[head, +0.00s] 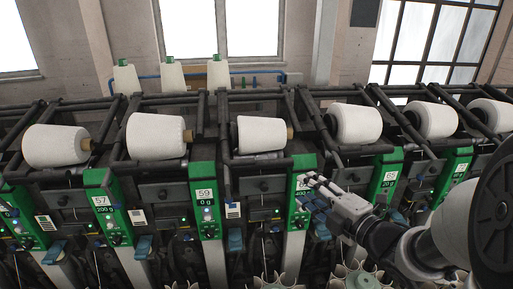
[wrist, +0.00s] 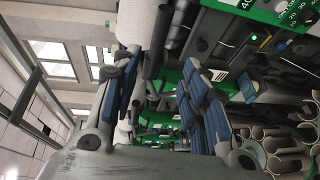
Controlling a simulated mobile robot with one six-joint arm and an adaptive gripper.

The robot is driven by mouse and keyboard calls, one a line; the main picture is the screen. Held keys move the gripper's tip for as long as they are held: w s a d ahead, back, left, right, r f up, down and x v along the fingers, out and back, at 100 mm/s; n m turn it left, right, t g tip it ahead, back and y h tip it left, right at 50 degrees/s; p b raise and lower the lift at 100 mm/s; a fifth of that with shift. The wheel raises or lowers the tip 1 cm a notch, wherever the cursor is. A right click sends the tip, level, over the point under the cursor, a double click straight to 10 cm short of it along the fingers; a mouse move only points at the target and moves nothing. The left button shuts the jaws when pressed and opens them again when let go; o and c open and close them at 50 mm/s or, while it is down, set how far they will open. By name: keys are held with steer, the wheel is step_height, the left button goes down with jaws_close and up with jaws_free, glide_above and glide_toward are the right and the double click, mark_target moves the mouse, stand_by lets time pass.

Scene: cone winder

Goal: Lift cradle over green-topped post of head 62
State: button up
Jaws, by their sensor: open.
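A row of winding heads shows in the head view, each with a green-topped post and a white cone in a dark cradle. The post right of my gripper (head: 312,190) has a small label that may read 62 (head: 390,172); I cannot be sure. The post at my fingers (head: 300,165) shows 400 g, its number partly hidden. A white cone (head: 356,123) lies in the cradle above and right of my gripper. My gripper is open and empty, its fingers pointing left. In the wrist view its blue-padded fingers (wrist: 163,85) are spread, with a white cone (wrist: 137,22) beyond.
Dark bars and cradle arms run along the machine. Posts labelled 59 (head: 206,195) and apparently 57 (head: 101,202) stand left. Green-tipped cones (head: 172,75) stand behind. Pale curved holders (wrist: 285,145) lie below my gripper.

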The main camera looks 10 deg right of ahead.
mark_target(273, 165)
steer(key=x, duration=1.7)
steer(key=shift+w+a+r, duration=0.1)
steer(key=shift+a, duration=0.25)
steer(key=shift+c, duration=0.2)
jaws_close()
